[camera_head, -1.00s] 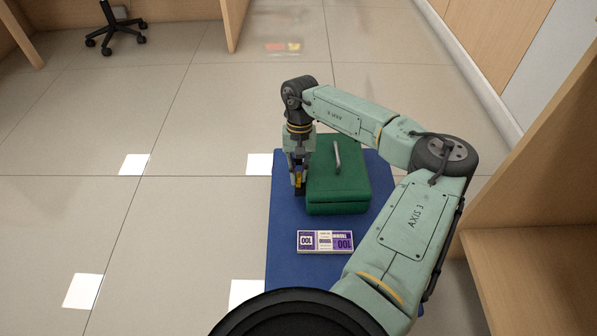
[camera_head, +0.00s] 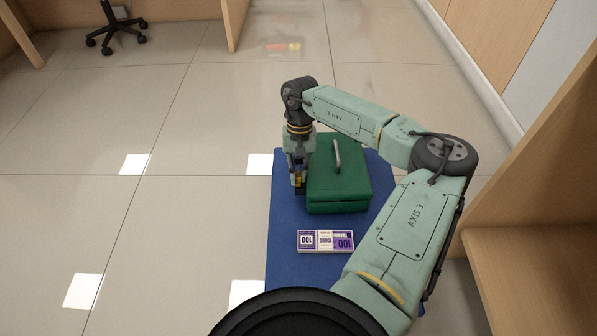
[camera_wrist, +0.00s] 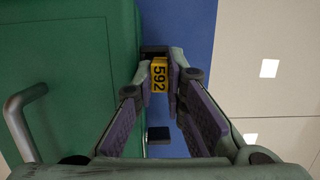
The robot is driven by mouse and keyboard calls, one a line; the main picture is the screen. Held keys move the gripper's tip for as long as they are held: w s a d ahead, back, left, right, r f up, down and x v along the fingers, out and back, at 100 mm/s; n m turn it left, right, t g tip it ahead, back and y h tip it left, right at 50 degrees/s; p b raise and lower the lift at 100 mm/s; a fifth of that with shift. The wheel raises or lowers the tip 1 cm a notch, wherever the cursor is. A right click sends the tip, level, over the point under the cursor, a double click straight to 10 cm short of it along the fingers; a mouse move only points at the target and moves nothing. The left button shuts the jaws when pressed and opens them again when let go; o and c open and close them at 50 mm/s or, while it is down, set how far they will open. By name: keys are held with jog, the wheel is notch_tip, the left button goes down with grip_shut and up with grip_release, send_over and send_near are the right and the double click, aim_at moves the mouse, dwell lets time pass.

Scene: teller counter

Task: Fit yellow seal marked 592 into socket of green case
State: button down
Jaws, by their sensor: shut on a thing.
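The green case (camera_head: 338,190) stands closed on the blue surface, with a grey handle on its lid. In the wrist view the case (camera_wrist: 75,75) fills the left side. My gripper (camera_head: 299,183) points down just beside the case's left side. In the wrist view my gripper (camera_wrist: 160,70) is shut on the yellow seal (camera_wrist: 159,77), whose marking 592 is readable. The seal (camera_head: 298,181) shows as a small yellow patch in the head view. A dark block (camera_wrist: 154,50) lies right by the seal at the case's edge. I cannot tell whether the seal touches it.
A purple and white banknote bundle (camera_head: 326,240) lies on the blue surface (camera_head: 285,275) in front of the case. A wooden counter (camera_head: 540,245) stands at the right. Open tiled floor lies to the left, with an office chair (camera_head: 117,30) far back.

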jog(key=shift+d+f, duration=0.1)
jog(key=shift+f, duration=0.3)
jog(key=c, duration=1.8)
grip_release()
jog(key=shift+f, duration=0.15)
jog(key=shift+o, duration=1.2)
jog(key=shift+r, duration=0.2)
jog(key=shift+o, duration=0.5)
jog(key=shift+o, duration=1.2)
jog(key=shift+r, duration=0.15)
